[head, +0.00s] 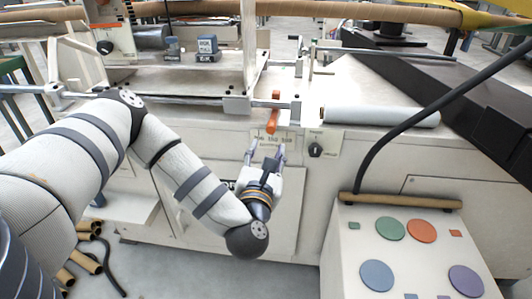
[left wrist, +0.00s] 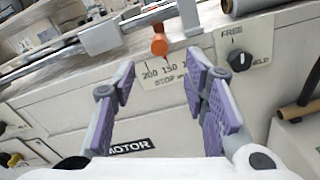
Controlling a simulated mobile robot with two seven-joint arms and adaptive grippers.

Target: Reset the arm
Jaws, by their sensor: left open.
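My left arm comes in from the left and bends down in front of the cream machine. My left gripper (head: 266,152) is open and empty, its purple-padded fingers pointing at the machine's front panel. In the left wrist view the open fingers (left wrist: 165,95) frame the panel below an orange-ended lever (left wrist: 159,45). In the head view this orange lever (head: 274,112) hangs above the fingertips, apart from them. A scale label (left wrist: 165,75) sits behind and below it. My right gripper is not in view.
A black knob (head: 316,150) on a plate sits right of the gripper. A grey roll (head: 380,116) lies on the machine top. A white stand (head: 400,215) with coloured discs is at the lower right, with a black cable arching over it. Brown tubes (head: 85,262) lie at the lower left.

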